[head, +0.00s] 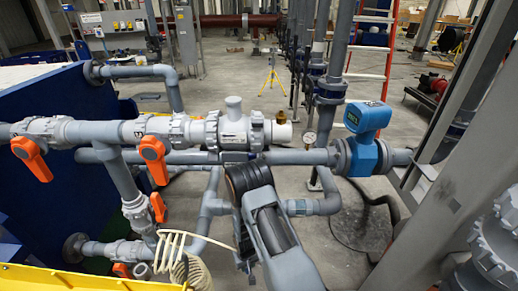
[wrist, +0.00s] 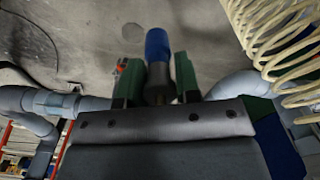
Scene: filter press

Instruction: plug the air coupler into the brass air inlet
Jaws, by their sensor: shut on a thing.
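In the wrist view my gripper (wrist: 158,78) has its two green-padded fingers on either side of the air coupler (wrist: 157,46), a dark cylinder with a blue sleeve. The gripper is shut on it, and the blue end points away from the palm. In the head view my arm crosses the lower middle, and I cannot make out the fingers or coupler there. The brass air inlet (head: 282,117) appears as a small brass fitting near the right end of the pale valve assembly. I cannot make out the inlet in the wrist view, so its distance from the coupler is unclear.
A cream coiled hose (head: 190,268) hangs at lower left and also shows in the wrist view (wrist: 275,40). A grey column (head: 450,160) stands right.

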